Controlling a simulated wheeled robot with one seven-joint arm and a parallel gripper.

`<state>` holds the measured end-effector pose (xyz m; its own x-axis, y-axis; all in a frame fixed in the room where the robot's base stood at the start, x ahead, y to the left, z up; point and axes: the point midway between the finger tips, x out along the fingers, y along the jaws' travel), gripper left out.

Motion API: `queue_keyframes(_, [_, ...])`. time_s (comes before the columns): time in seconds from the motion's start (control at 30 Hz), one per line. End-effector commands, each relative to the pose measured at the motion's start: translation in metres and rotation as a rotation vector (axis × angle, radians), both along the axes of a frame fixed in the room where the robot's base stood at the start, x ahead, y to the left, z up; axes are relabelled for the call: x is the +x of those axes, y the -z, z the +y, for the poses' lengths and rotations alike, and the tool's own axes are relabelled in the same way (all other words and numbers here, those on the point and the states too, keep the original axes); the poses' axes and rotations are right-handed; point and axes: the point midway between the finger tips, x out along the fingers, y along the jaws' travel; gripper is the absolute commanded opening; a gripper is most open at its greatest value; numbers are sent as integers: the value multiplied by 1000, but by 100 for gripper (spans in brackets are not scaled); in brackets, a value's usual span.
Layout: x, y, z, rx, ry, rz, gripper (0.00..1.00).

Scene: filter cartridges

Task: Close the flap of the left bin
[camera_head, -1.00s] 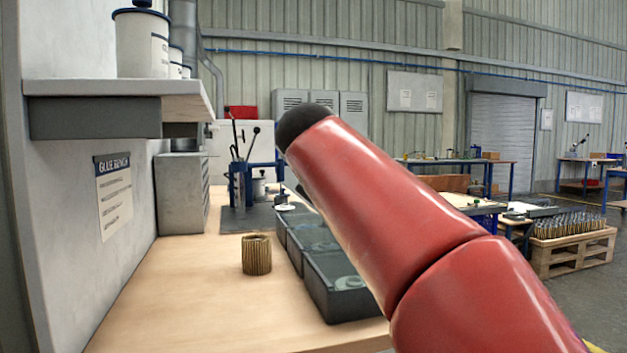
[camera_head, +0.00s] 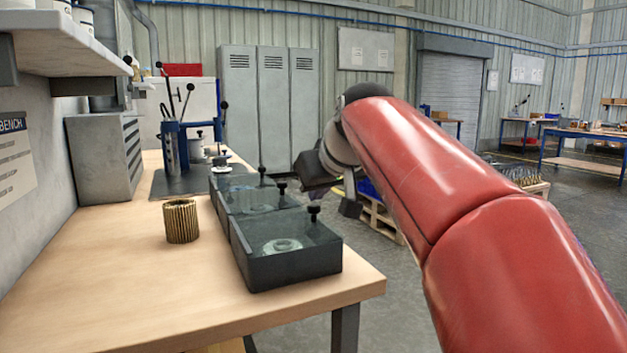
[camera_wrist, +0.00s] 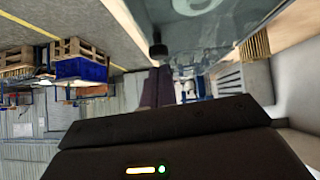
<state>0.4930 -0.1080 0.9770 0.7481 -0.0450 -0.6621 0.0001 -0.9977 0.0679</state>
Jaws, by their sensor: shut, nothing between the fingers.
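Three dark bins with see-through grey flaps stand in a row along the bench edge in the head view: near (camera_head: 290,268), middle (camera_head: 222,207) and far (camera_head: 225,181). The pictures do not settle which is the left bin. The near bin's flap (camera_head: 305,238) appears to lie flat over it, with a black knob (camera_head: 314,213) at its right side and a pale ring visible through it. My gripper (camera_head: 312,172) is beyond and right of the bins, apart from them. In the wrist view its fingers (camera_wrist: 156,88) are together and empty, below a black knob (camera_wrist: 158,50).
A brass pleated cartridge (camera_head: 181,221) stands on the wooden bench (camera_head: 135,270), left of the bins. A blue press (camera_head: 180,145) and grey cabinet (camera_head: 105,158) stand behind. Open floor lies right of the bench; a shelf (camera_head: 65,25) overhangs at left.

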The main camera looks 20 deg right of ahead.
Motion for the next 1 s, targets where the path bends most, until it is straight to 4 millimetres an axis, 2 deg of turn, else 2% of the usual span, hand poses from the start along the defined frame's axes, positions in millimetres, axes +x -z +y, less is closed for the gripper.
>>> queue_keyframes(0.2, [0, 10, -4, -1, 0, 0, 0])
queue_keyframes(0.77, [0, 15, -6, -3, 1, 7, 0])
queue_keyframes(0.87, [0, 12, -6, -3, 1, 8, 0])
queue_keyframes(1.0, [2, -4, -4, -3, 1, 6, 0])
